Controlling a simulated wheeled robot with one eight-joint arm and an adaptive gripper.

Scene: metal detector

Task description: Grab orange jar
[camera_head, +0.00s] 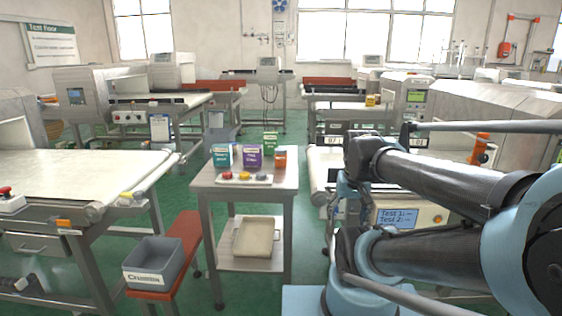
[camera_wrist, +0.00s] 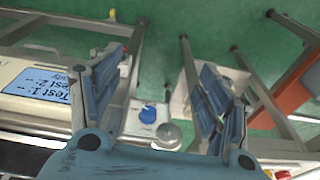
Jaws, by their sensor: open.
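The orange jar (camera_head: 280,158) is a small orange container standing upright at the right side of the small grey table's (camera_head: 207,181) top. It stands to the right of a purple box (camera_head: 253,156), with a gap between them. I cannot make out the jar in the wrist view. My gripper (camera_wrist: 160,100) is open and empty, with its two blue padded fingers spread apart above the green floor. In the head view my arm reaches in from the right, to the right of the small table, and I cannot clearly make out the fingers there.
A teal box (camera_head: 222,156) and a green box (camera_head: 270,142) also stand on the table, with a tray of coloured pieces (camera_head: 244,178) in front. Conveyors flank it: one left (camera_head: 85,178), one right behind my arm. A grey bin (camera_head: 153,265) sits on a red bench (camera_head: 186,236).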

